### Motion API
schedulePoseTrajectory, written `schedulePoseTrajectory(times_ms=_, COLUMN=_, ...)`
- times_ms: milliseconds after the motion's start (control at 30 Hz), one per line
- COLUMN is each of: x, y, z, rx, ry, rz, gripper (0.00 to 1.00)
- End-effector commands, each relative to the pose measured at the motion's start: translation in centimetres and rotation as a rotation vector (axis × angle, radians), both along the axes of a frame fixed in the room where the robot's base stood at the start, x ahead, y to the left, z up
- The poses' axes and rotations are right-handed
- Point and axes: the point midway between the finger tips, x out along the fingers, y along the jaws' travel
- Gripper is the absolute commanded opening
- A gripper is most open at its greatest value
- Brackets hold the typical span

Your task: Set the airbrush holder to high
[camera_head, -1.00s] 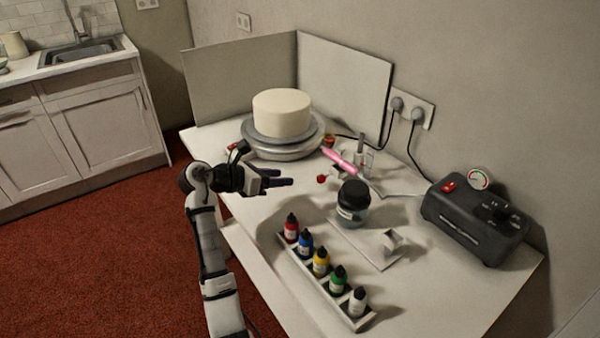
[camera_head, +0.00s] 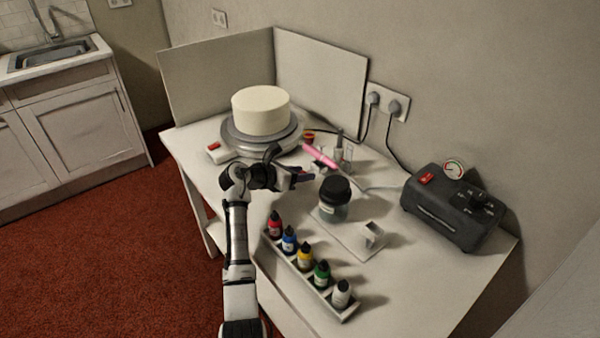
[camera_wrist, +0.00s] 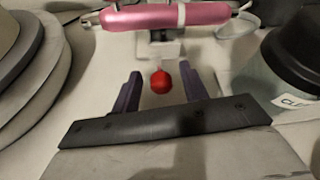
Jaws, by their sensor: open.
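The pink airbrush (camera_head: 320,156) rests across its white holder near the back of the table. In the wrist view the airbrush (camera_wrist: 165,16) lies level across the top, above the pale holder block (camera_wrist: 158,50). A red round knob (camera_wrist: 160,82) sticks out from the holder toward me. My gripper (camera_wrist: 160,70) is open, with one dark purple finger on each side of the knob and a gap to both. In the head view my gripper (camera_head: 306,173) is just in front of the holder and hides the knob. I cannot read the holder's height setting.
A cake (camera_head: 262,110) stands on a turntable (camera_head: 235,139) to the left. A dark-lidded jar (camera_head: 335,198) stands close to the right of my gripper. A row of paint bottles (camera_head: 305,257) is in front. A black compressor (camera_head: 450,212) is at right.

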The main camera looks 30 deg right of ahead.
Motion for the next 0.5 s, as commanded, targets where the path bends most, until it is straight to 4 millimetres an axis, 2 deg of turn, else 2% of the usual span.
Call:
schedulePoseTrajectory(times_ms=200, x=0.01, y=-0.02, z=0.01, rx=0.000, ry=-0.001, rz=0.000, gripper=0.42)
schedulePoseTrajectory(times_ms=500, x=0.01, y=0.00, z=0.04, rx=-0.001, ry=0.000, rz=0.000, gripper=0.03)
